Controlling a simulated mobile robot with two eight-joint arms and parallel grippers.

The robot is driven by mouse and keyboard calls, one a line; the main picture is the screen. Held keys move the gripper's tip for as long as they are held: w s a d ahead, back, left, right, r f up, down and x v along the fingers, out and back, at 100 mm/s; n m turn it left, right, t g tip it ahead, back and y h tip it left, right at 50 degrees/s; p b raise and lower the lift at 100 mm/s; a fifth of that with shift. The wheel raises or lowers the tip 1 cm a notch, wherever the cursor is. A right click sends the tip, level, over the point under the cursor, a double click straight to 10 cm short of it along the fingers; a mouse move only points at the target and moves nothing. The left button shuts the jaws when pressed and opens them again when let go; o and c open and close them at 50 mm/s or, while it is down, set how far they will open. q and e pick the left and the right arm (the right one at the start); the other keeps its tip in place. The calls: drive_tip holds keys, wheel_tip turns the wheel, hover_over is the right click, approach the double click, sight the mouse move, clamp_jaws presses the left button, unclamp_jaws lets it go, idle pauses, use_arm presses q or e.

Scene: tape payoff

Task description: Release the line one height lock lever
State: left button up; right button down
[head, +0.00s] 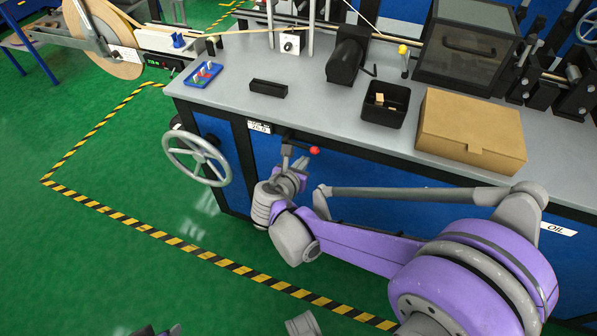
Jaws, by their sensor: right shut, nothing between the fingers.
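The height lock lever shows as a short dark arm with a red knob (314,150), under the front edge of the bench, near its left corner. The knob points to the right. My right gripper (287,154) is shut beside the lever's dark arm, just left of the red knob, with nothing between its fingers. Whether it touches the lever cannot be told. The lever's pivot is partly hidden by the gripper.
The green floor (110,250) at left is clear.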

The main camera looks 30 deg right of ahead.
sight(301, 147)
drive_tip(key=shift+r, duration=0.9)
drive_tip(key=shift+r+n+g+h, duration=0.3)
drive_tip(key=shift+r+n+g, duration=0.1)
drive_tip(key=shift+r+n, duration=0.1)
drive_tip(key=r+n+g+h, duration=0.1)
drive_tip(key=r+n+h, duration=0.1)
drive_tip(key=n, duration=0.1)
drive_tip(key=shift+w+a+r+g+p, duration=0.15)
drive_tip(key=shift+w+r+g+p, duration=0.15)
drive_tip(key=shift+r+g, duration=0.1)
drive_tip(key=shift+w+a+r+n+g+h, duration=0.3)
drive_tip(key=shift+w+a+r+n+h, duration=0.3)
drive_tip(key=shift+w+r+n, duration=0.2)
drive_tip(key=shift+w+a+r+n+g+h, duration=0.3)
drive_tip(key=shift+w+a+r+n+h, duration=0.2)
drive_tip(key=shift+w+a+r+n, duration=0.3)
